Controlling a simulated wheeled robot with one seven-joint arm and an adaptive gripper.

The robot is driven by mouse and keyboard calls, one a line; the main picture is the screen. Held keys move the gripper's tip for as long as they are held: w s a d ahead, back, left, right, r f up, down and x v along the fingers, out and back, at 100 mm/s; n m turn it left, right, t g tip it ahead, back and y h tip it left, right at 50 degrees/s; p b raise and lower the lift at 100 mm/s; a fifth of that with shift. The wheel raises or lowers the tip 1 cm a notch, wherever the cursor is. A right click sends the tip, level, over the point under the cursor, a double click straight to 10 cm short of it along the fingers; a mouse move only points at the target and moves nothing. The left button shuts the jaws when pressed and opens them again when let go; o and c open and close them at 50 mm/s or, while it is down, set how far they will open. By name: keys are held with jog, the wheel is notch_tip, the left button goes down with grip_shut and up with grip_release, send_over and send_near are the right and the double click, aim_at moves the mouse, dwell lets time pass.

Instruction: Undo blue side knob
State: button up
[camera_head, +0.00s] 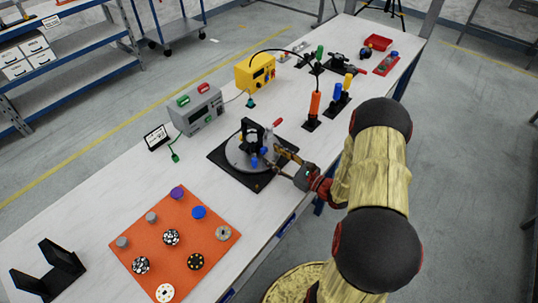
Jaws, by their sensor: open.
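A round grey fixture (236,152) with a black upright bracket stands on a black base plate (227,169) in the middle of the bench. Small blue knobs (254,162) show at its front right side, low on the fixture. A red-handled lever (277,123) sticks up behind it. My gripper (281,158) is at the right of the fixture, its fingers open and pointing left toward the blue knobs. The fingertips are close to the knobs; I cannot tell whether they touch. Nothing shows between the fingers.
An orange board (150,225) with several round knobs and discs lies at the front left. A grey power box (197,110) and a yellow box (255,73) stand behind the fixture. An orange tool (314,107) stands upright to the right. A black holder (48,270) sits at the near left edge.

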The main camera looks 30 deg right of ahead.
aim_at(264, 150)
jog(key=shift+x, duration=1.4)
jog(key=shift+c, duration=0.7)
grip_shut()
